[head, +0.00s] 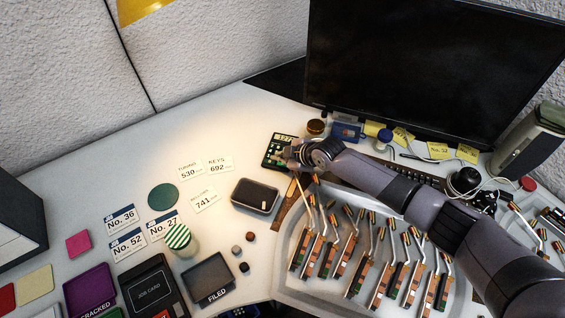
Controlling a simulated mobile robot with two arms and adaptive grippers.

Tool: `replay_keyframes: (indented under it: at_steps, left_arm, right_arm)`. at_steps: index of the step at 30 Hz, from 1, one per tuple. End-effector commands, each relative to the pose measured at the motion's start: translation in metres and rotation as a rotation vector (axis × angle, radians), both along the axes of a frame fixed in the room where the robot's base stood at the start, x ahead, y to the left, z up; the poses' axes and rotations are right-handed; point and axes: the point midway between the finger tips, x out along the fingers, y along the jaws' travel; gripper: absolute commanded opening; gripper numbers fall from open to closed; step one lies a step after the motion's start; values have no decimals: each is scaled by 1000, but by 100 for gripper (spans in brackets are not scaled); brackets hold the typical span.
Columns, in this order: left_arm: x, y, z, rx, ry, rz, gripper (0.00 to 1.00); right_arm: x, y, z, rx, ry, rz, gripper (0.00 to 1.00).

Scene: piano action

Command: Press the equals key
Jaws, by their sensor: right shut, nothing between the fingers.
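A small dark green calculator (271,158) lies on the white desk near the middle of the head view, in front of the monitor. Its lit display at the top shows digits, too small to read surely. My right arm reaches in from the lower right. My right gripper (287,157) is shut and empty, over the right part of the calculator. It hides several of the keys, and I cannot tell which key is under it or whether it touches one. My left gripper is not in view.
A tray of piano action parts (340,285) lies under my right arm. A dark tin (255,196) sits in front of the calculator. A black monitor (430,70) and keyboard (400,172) stand behind.

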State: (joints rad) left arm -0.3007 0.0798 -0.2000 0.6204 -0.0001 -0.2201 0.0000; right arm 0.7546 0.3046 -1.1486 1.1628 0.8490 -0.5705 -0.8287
Motion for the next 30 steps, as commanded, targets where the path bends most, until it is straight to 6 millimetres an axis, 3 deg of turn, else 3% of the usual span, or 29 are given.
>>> replay_keyframes:
  at_steps: [9,24,30]
  left_arm:
    - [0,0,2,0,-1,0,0]
    - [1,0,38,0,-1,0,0]
    - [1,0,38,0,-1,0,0]
  right_arm:
    - [0,0,3,1,-1,0,0]
    - [0,0,49,2,0,-1,0]
    - [0,0,51,1,-1,0,0]
